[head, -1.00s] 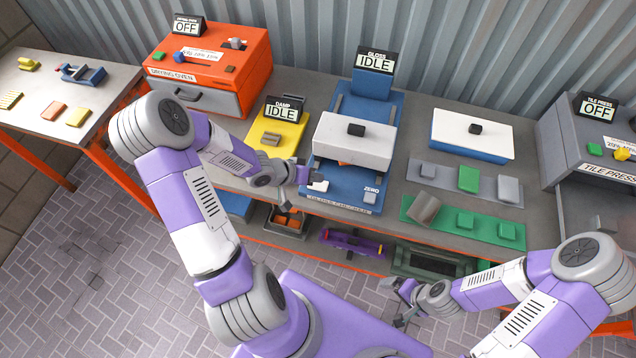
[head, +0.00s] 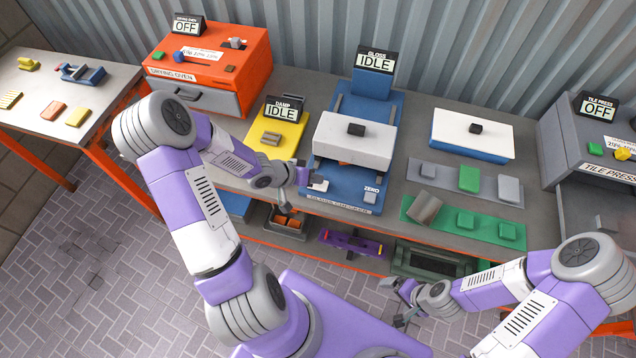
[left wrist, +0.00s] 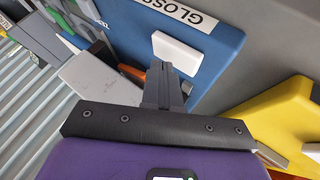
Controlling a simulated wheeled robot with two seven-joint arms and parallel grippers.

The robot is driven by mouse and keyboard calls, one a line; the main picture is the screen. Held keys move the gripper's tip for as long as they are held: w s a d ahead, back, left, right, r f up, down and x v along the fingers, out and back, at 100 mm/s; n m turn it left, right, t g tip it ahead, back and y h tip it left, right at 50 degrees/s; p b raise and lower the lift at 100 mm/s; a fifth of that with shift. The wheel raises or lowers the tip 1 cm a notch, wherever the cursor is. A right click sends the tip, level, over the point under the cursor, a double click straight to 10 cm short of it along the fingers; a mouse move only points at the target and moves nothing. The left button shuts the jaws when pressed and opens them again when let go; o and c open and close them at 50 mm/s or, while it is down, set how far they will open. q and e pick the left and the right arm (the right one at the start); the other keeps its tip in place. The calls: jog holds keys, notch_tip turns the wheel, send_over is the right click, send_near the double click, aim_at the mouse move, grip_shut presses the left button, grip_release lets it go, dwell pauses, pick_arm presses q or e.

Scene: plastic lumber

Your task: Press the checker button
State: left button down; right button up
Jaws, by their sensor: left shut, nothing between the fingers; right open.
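The gloss checker (head: 332,190) is a blue machine with a white housing (head: 340,136) and a display (head: 375,61) reading IDLE. A white button (head: 321,186) sits at the front left of its base, and it also shows in the left wrist view (left wrist: 177,52) near the GLOSS label. My left gripper (head: 312,178) is shut and empty, right beside the white button; I cannot tell whether it touches. In the left wrist view its fingertips (left wrist: 163,50) overlap the button's edge. My right gripper (head: 396,302) is open and empty, low in front of the bench.
A smaller ZERO button (head: 370,197) is at the base's front right. A yellow damp meter (head: 262,138) stands left, beyond it an orange drying oven (head: 235,48). A green strip (head: 488,228) and grey strip with blocks lie right. The tile press (head: 560,130) reads OFF.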

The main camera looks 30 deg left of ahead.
aim_at(315, 185)
pick_arm(q)
jog(key=shift+f, duration=0.55)
dwell(0.6)
jog(key=shift+r, duration=0.1)
jog(key=shift+r+p, duration=0.9)
jog(key=shift+p, duration=0.05)
notch_tip(315, 185, up, 5)
jog(key=p, duration=0.6)
jog(key=shift+r, duration=0.1)
dwell(0.7)
